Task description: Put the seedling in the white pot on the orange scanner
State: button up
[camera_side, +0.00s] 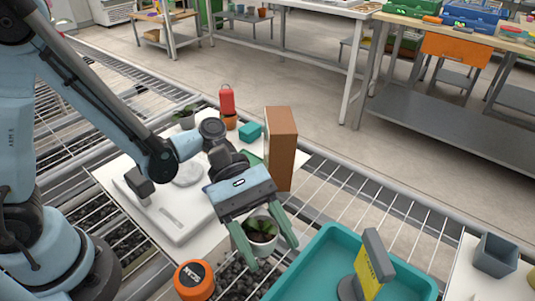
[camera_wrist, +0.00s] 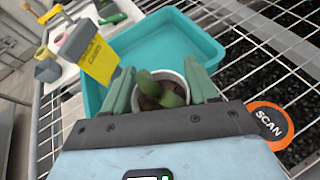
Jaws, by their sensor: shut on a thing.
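The seedling in the white pot (camera_side: 262,232) is between the green fingers of my gripper (camera_side: 265,240), which are shut on the pot. In the wrist view the white pot (camera_wrist: 162,78) with its green leaves and dark soil sits between the fingertips (camera_wrist: 161,90). The orange scanner (camera_side: 193,281), a round puck with a dark top edge, is at the lower left of the side view, apart from the pot. In the wrist view the scanner (camera_wrist: 270,122) lies to the right of my gripper, its SCAN label showing.
A teal tray (camera_side: 300,262) lies right of the pot, with a yellow sign on a grey stand (camera_side: 374,262) at it. A tall brown box (camera_side: 281,150) stands behind my gripper. A white device (camera_side: 165,208) is to the left. Wire-mesh bench surrounds the scanner.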

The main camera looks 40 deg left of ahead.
jog(key=w+a+f, duration=0.1)
jog(key=w, duration=0.1)
jog(key=w+f, duration=0.1)
jog(key=w, duration=0.1)
jog(key=w+a+f, duration=0.1)
jog(key=w+f, duration=0.1)
jog(key=shift+w+a+f, duration=0.1)
jog(key=shift+w+a, duration=0.1)
jog(key=shift+a, duration=0.15)
jog(key=shift+f, duration=1.95)
jog(key=shift+f, duration=0.1)
jog(key=o, duration=1.2)
